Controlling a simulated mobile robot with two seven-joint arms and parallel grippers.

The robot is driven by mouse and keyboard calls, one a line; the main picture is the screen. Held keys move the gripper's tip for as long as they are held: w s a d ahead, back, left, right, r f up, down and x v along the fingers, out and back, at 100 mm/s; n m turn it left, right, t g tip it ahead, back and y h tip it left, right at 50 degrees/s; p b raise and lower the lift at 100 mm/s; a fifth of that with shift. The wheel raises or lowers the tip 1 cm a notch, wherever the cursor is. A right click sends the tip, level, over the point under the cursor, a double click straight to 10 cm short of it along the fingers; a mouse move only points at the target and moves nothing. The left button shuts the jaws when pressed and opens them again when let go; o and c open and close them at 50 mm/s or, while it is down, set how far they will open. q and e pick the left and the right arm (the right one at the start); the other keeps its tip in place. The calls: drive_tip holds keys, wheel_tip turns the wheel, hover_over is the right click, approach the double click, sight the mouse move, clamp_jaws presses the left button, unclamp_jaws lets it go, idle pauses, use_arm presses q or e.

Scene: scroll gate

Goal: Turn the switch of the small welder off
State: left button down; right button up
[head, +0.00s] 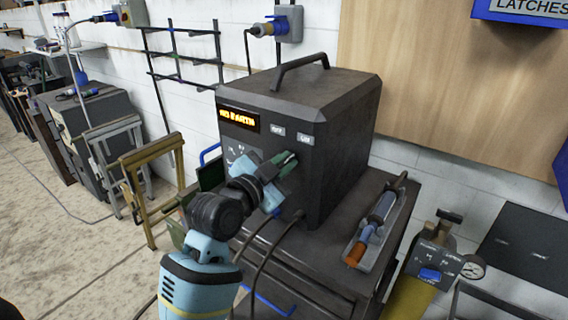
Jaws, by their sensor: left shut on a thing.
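The small welder (335,130) is a dark grey box with a top handle, standing on a dark cabinet. Its front panel has a lit orange display (238,119) and two small white labels, which seem to read OFF on the left and ON on the right. My left gripper (284,166) reaches the front panel just below these labels. Its fingers are shut on the switch there. The fingers hide most of the switch, so I cannot tell which way it points. My right gripper is not in view.
A tray with a torch-like tool (372,230) lies on the cabinet (327,255) right of the welder. Cables hang from the welder's front. A yellow gas bottle with a gauge (415,290) stands at the right. Metal stands (150,185) are at the left, beside open floor.

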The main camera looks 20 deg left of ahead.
use_arm(q)
drive_tip(key=shift+w+a+f+n, duration=0.1)
drive_tip(key=shift+a+n, duration=0.05)
drive_tip(key=shift+n, duration=2.25)
drive_tip(key=shift+a+r+n, duration=0.1)
drive_tip(key=shift+a+n, duration=0.1)
drive_tip(key=shift+n, duration=2.2)
drive_tip(key=shift+w+a+f+n, duration=0.1)
drive_tip(key=shift+a+n, duration=0.05)
drive_tip(key=shift+n, duration=2.25)
drive_tip(key=c, duration=1.5)
unclamp_jaws()
drive_tip(key=shift+o, duration=0.2)
drive_tip(key=shift+s, duration=0.1)
drive_tip(key=v, duration=0.7)
drive_tip(key=shift+s+a, duration=0.15)
drive_tip(key=shift+s, duration=0.2)
